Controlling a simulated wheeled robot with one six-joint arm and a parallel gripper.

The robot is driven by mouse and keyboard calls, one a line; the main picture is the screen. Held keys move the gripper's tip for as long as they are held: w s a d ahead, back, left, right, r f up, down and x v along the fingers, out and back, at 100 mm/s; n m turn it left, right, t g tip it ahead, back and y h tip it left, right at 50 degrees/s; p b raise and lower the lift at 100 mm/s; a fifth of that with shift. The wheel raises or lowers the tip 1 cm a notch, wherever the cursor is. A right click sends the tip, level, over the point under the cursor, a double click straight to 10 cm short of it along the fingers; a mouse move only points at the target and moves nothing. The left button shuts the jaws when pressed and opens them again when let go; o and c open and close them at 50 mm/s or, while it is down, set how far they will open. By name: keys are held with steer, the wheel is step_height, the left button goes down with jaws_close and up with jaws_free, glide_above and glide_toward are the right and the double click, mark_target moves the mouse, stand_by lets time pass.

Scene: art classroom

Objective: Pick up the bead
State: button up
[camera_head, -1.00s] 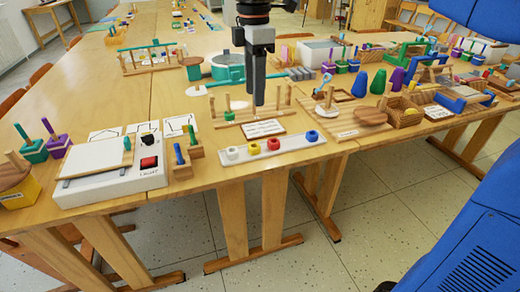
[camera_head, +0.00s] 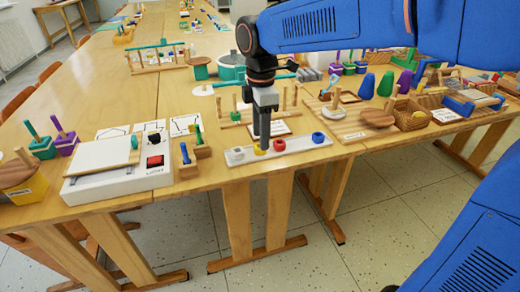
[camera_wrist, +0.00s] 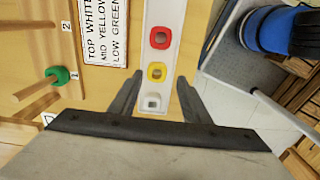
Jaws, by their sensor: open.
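A white bead strip (camera_head: 295,146) near the table's front edge holds a white bead (camera_head: 238,153), a yellow bead, a red bead (camera_head: 279,145) and a blue bead (camera_head: 318,137). My gripper (camera_head: 264,146) points down over the strip and partly hides the yellow bead. In the wrist view the open, empty fingers (camera_wrist: 159,82) lie on either side of the strip. The yellow bead (camera_wrist: 157,72) is near the fingertips, with the white bead (camera_wrist: 152,102) closer to the palm and the red bead (camera_wrist: 160,38) beyond. I cannot tell the exact height above the beads.
A pegged wooden stand with a green bead (camera_wrist: 62,76) on peg 1 is beside the strip. Its card (camera_wrist: 103,30) reads top white, mid yellow, low green. A light box (camera_head: 117,168) stands left, and a wooden board with a disc (camera_head: 377,118) stands right.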

steer(key=shift+f, duration=1.6)
steer(key=c, duration=0.9)
steer(key=shift+c, duration=0.2)
steer(key=shift+r, duration=0.1)
step_height(320, 180, up, 10)
